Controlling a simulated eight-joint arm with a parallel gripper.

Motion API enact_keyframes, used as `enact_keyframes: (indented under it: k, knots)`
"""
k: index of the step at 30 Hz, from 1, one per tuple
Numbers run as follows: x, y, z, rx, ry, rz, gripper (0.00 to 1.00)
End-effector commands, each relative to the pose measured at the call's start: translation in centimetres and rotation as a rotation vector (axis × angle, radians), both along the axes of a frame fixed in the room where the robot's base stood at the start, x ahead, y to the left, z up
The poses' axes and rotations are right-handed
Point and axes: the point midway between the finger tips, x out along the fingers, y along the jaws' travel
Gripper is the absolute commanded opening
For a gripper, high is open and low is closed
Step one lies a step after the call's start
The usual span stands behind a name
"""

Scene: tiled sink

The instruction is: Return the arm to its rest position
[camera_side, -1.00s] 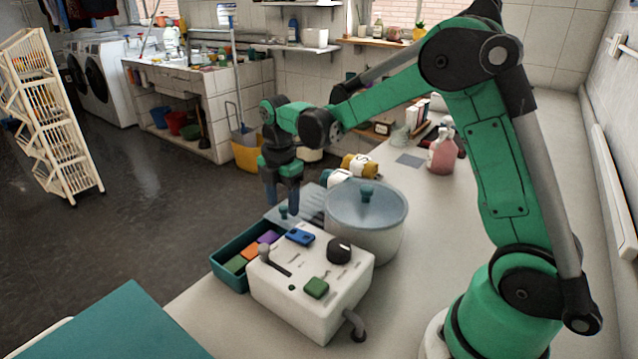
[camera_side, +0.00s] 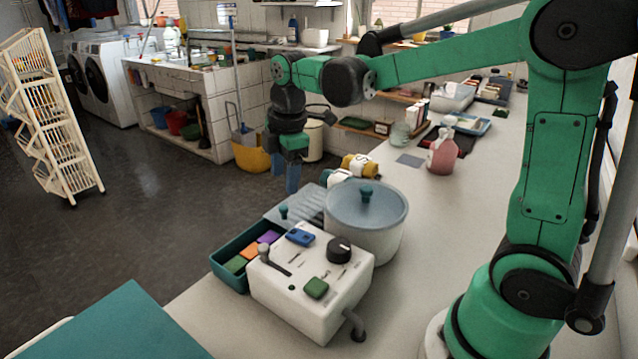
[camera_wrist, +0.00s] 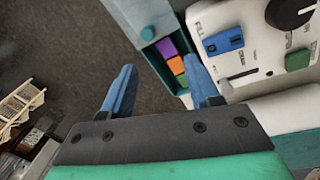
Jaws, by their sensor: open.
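My gripper (camera_side: 291,180) hangs from the green arm with its blue fingers pointing down, above and behind the grey ridged panel. It is empty. In the wrist view the two blue fingers of my gripper (camera_wrist: 160,92) stand wide apart with nothing between them. The counter (camera_side: 440,215) lies below and to the right of the gripper.
A white control box (camera_side: 300,305) with a knob and switches stands near the front. Beside it are a teal tray (camera_side: 228,273) of coloured blocks and a lidded pot (camera_side: 365,235). A pink spray bottle (camera_side: 441,155) stands farther back.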

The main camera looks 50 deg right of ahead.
Motion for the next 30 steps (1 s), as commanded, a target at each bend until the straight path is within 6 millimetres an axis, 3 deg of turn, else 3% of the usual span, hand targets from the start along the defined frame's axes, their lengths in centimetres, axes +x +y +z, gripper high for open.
enact_keyframes:
  k: [6, 15, 21, 30]
  knots:
    - [-4.6, 2.1, 1.5, 0.126, -0.220, -0.512, 0.55]
    - [-8.6, 3.7, 0.3, 0.401, -0.405, -1.029, 0.55]
    - [-9.1, 4.0, -0.1, 0.470, -0.429, -1.129, 0.55]
    - [-9.1, 4.0, -0.1, 0.471, -0.428, -1.131, 0.55]
